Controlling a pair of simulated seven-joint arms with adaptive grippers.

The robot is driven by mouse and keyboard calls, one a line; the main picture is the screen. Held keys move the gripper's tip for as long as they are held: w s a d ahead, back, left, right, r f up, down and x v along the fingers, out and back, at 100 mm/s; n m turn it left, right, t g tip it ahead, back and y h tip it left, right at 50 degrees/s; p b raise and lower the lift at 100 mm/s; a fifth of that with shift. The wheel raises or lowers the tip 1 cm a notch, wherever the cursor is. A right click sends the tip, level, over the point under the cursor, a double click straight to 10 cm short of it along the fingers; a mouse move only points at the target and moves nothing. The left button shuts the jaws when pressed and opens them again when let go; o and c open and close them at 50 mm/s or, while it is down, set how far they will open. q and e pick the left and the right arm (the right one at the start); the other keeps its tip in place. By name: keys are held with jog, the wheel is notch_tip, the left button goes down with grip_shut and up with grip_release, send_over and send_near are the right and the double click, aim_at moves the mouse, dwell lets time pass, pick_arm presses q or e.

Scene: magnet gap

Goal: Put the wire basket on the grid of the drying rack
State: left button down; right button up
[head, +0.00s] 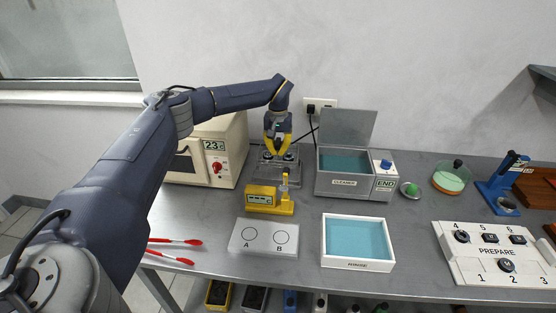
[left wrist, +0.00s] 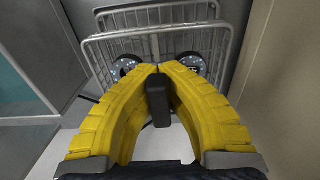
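The wire basket (left wrist: 110,49) shows in the left wrist view as bright metal wires, with two dark round speckled parts at its sides. My left gripper (head: 278,151) has its yellow fingers closed together around the basket's dark upright grip (left wrist: 158,97). In the head view the gripper points down between the oven and the cleaner, over the grey drying rack (head: 278,180). The basket and rack overlap there. The fingers hide part of the basket, and I cannot tell whether it touches the grid. My right gripper is not in view.
The beige oven (head: 222,168) stands close on the left, and the open cleaner (head: 340,185) close on the right. A yellow meter (head: 262,198) stands in front. The white rinse tray (head: 357,264) and A/B plate (head: 264,249) lie nearer the front edge.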

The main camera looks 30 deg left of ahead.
aim_at(278, 141)
pick_arm(q)
jog(key=shift+f, duration=2)
jog(key=shift+f, duration=0.1)
jog(key=c, duration=1.6)
grip_release()
notch_tip(278, 141, up, 12)
jog(key=shift+r, duration=0.1)
